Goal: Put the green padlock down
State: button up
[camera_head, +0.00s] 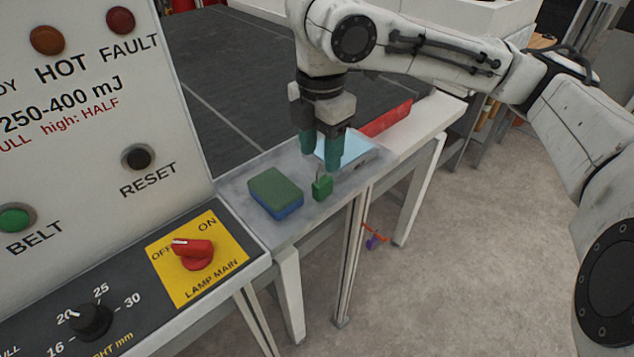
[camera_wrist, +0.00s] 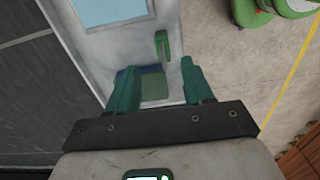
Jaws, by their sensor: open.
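The green padlock (camera_head: 322,188) appears to rest on the grey metal shelf (camera_head: 235,192), close to its front edge, with its shackle up. It also shows in the wrist view (camera_wrist: 162,46). My gripper (camera_head: 321,160) is just above the padlock, pointing down. Its two teal fingers are apart, and the wrist view shows nothing clamped between the fingertips (camera_wrist: 159,66). Whether a finger touches the shackle I cannot tell.
A green and blue sponge (camera_head: 275,192) lies left of the padlock. A pale blue-topped device (camera_head: 355,149) lies behind the gripper, and a red bar (camera_head: 386,118) lies farther right. The control panel with its red lamp switch (camera_head: 193,253) is at left.

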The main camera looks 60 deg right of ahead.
aim_at(323, 180)
notch_tip(323, 180, down, 3)
jog(key=shift+w+r, duration=0.1)
jog(key=shift+r, duration=0.05)
jog(key=shift+s+f, duration=0.2)
jog(key=shift+f, duration=1.1)
jog(key=shift+s+f, duration=0.15)
jog(key=shift+f, duration=1.15)
jog(key=shift+c, duration=0.3)
grip_shut()
